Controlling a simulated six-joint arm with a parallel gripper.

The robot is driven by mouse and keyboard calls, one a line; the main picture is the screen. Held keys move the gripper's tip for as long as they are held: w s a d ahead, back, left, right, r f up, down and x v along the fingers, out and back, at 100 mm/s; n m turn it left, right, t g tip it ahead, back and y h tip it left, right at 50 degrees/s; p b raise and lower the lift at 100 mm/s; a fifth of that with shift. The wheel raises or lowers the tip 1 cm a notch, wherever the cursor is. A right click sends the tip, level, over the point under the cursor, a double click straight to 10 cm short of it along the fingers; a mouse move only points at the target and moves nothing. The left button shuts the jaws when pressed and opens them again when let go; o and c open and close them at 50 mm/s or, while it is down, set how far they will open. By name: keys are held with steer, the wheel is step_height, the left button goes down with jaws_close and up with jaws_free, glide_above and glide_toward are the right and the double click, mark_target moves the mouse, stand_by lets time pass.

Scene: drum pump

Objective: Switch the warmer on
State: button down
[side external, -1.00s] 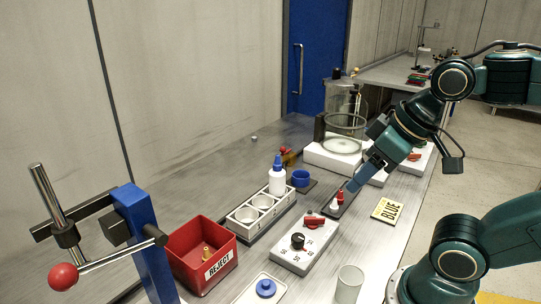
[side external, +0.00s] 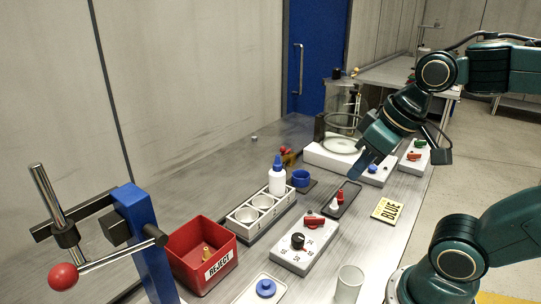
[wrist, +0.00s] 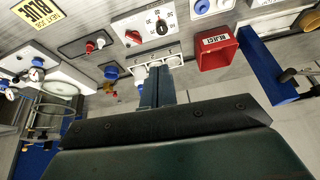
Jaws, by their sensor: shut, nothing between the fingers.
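A white box (side external: 290,262) with a numbered black dial (side external: 298,241) and a red switch (side external: 314,221) lies on the bench. It also shows at the top of the wrist view (wrist: 122,26), with the red switch (wrist: 133,38) beside the dial. No label names it as the warmer, and the switch's position is too small to read. My gripper (side external: 358,172) is shut and empty, above the bench behind the dark tray and apart from the box. Its closed fingers also show in the wrist view (wrist: 158,72).
A dark tray (side external: 353,194) holds small red and white pieces. A three-well rack (side external: 268,222), white bottle (side external: 277,180), red reject bin (side external: 228,237), BLUE card (side external: 388,210) and clear beaker (side external: 349,285) stand around. A glass vessel and a box with red and green controls (side external: 414,156) are behind.

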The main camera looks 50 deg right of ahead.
steer(key=m+g, duration=0.4)
steer(key=m, duration=0.1)
glide_above(314, 222)
steer(key=s, duration=0.1)
step_height(314, 222, down, 3)
steer(key=w+d+f+m+g+y, duration=0.2)
steer(key=w+d+f+m, duration=0.3)
steer(key=d+f, duration=0.4)
steer(key=shift+g, duration=0.3)
steer(key=shift+w+f, duration=0.1)
steer(key=shift+f, duration=0.05)
steer(key=x, duration=0.9)
steer(key=shift+a+f, duration=0.1)
steer(key=shift+a, duration=0.05)
steer(key=shift+a+f, duration=0.2)
steer(key=shift+f, duration=0.1)
steer(key=shift+s+a+r, duration=0.1)
steer(key=shift+s+a, duration=1.15)
steer(key=shift+a, duration=0.2)
